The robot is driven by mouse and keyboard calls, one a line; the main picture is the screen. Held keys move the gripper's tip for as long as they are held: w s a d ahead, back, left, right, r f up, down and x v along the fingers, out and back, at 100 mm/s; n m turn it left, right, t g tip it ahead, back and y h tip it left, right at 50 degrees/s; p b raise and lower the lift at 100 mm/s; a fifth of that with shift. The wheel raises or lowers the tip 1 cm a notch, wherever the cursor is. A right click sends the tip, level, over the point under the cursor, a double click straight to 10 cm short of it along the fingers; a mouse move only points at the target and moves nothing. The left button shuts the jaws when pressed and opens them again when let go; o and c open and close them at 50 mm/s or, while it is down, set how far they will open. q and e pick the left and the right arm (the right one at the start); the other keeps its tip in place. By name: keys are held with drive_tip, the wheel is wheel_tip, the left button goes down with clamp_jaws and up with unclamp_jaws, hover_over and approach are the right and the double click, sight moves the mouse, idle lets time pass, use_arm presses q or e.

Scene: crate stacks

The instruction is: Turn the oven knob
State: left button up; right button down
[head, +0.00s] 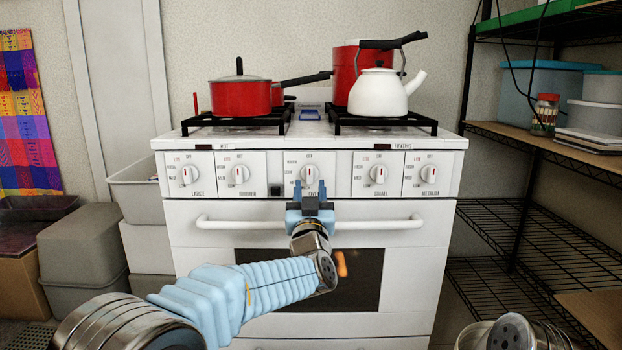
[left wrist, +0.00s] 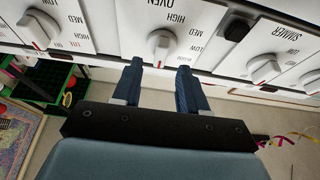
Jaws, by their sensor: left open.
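The oven knob (head: 309,173) is a white dial in the middle panel on the front of the white stove (head: 190,212). In the left wrist view, the oven knob (left wrist: 161,43) sits under the word OVEN. My left gripper (head: 314,188) is open in front of the panel, at the knob's lower side. In the left wrist view its two dark blue fingers (left wrist: 160,68) stand apart, with the knob just beyond the gap between their tips. The fingers are empty. My right gripper is out of view.
Knobs flank the oven knob, including the small-burner knob (head: 378,173) and the simmer knob (head: 239,173). The oven handle (head: 390,223) runs below the panel. A red pot (head: 240,98) and white kettle (head: 376,94) stand on top. A wire shelf (head: 540,245) is at right.

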sight(310, 176)
use_arm(q)
drive_tip(key=shift+x, duration=1.75)
clamp_jaws()
